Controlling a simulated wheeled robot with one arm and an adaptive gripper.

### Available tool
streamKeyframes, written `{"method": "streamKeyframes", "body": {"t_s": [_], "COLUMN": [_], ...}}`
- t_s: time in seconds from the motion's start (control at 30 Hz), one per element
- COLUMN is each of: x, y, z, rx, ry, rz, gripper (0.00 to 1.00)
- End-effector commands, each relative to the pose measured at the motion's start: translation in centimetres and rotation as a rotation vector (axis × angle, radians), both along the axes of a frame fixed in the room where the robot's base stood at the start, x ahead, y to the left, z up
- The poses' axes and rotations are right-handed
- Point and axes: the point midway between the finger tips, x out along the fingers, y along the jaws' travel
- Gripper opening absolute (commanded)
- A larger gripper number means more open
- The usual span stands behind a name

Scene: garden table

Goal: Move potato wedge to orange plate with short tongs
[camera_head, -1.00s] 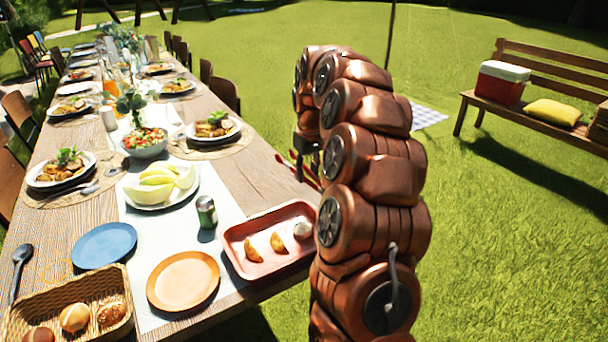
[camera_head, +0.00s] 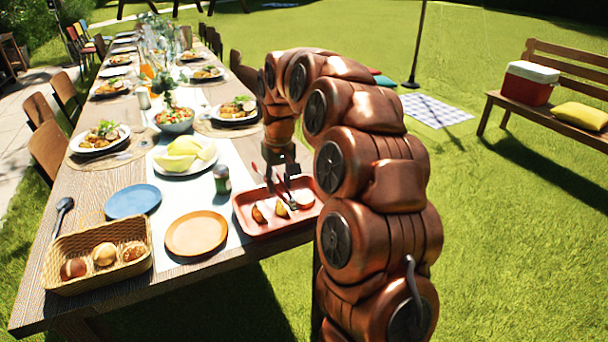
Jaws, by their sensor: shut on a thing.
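My gripper (camera_head: 281,172) is over the red tray (camera_head: 246,227) and is shut on the short tongs (camera_head: 291,192), whose metal arms point down into the tray. Two potato wedges lie in the tray, a left one (camera_head: 259,215) and a right one (camera_head: 281,211). The tong tips are close to the right wedge; I cannot tell whether they touch it. The orange plate (camera_head: 196,233) is empty and lies left of the tray on the white runner. A pale round item (camera_head: 304,201) is at the tray's right side, partly hidden.
A green can-like shaker (camera_head: 222,179) stands behind the tray and orange plate. A blue plate (camera_head: 133,201) and a bread basket (camera_head: 97,274) are to the left. A melon plate (camera_head: 185,160) and a salad bowl (camera_head: 174,120) stand farther back.

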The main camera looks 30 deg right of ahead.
Motion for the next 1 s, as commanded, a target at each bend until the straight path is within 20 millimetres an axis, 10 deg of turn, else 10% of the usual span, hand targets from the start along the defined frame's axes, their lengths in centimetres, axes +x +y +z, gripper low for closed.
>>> {"method": "streamKeyframes", "body": {"t_s": [0.33, 1.0], "x": [-0.1, -0.3], "y": [9.8, 10.7], "z": [-0.6, -0.7], "rx": [0.001, -0.001], "ry": [-0.006, -0.004], "rz": [0.024, 0.025], "gripper": [0.3, 0.3]}}
